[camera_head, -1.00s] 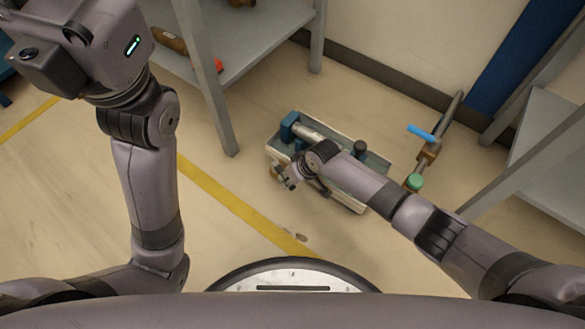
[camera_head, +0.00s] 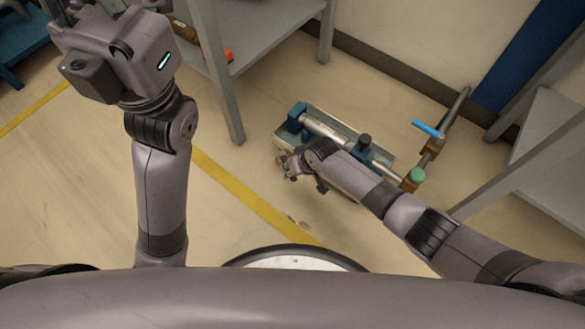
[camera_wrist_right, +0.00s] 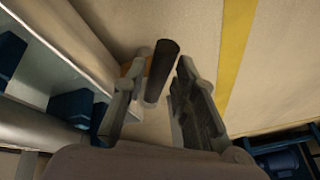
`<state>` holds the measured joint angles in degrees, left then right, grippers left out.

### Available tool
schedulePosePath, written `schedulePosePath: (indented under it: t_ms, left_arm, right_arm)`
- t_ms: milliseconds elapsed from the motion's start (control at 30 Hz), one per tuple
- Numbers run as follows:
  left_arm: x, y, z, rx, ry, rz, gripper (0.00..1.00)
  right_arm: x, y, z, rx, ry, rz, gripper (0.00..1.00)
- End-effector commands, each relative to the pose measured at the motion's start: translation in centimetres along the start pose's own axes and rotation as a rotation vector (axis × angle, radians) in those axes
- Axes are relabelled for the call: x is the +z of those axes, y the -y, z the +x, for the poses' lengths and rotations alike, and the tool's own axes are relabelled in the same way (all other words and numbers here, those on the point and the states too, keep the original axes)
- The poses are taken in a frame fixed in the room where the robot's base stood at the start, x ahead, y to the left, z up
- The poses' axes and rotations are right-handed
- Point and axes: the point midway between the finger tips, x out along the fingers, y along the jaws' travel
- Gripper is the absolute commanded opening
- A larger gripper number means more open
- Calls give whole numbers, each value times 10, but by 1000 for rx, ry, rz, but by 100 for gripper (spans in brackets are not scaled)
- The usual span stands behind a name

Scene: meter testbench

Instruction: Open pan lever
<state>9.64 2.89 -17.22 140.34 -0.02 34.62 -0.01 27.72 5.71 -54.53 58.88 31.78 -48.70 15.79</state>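The test bench (camera_head: 345,133) is a grey tray with blue clamps and a pale pipe, on the floor in the head view. My right gripper (camera_head: 292,166) is low at its near left corner. In the right wrist view, the open fingers of my right gripper (camera_wrist_right: 158,78) stand either side of a dark cylindrical handle (camera_wrist_right: 163,66), apparently the pan lever. Clear floor shows between handle and right finger; contact with the left is unclear. An orange-brown part shows behind the left finger. My left arm is raised at upper left in the head view; its fingertips are not clearly seen.
A pipe with a blue valve handle (camera_head: 426,128) and a green cap (camera_head: 417,175) stands at the bench's right end. Grey shelves stand at left (camera_head: 262,40) and right (camera_head: 540,150).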

Motion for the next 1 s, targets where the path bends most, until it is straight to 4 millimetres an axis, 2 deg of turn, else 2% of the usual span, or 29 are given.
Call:
schedulePosePath:
  t_ms: [267, 467, 800, 1000]
  left_arm:
    - [0, 0, 0, 0, 0, 1, 0]
    - [0, 0, 0, 0, 0, 0, 0]
    - [0, 0, 0, 0, 0, 0, 0]
    - [0, 0, 0, 0, 0, 0, 0]
  right_arm:
    - [0, 0, -10, -1, 0, 1, 26]
    - [0, 0, -38, -1, -2, -1, 26]
    - [0, 0, -95, 0, -2, -1, 26]
    - [0, 0, -115, 0, 0, 0, 26]
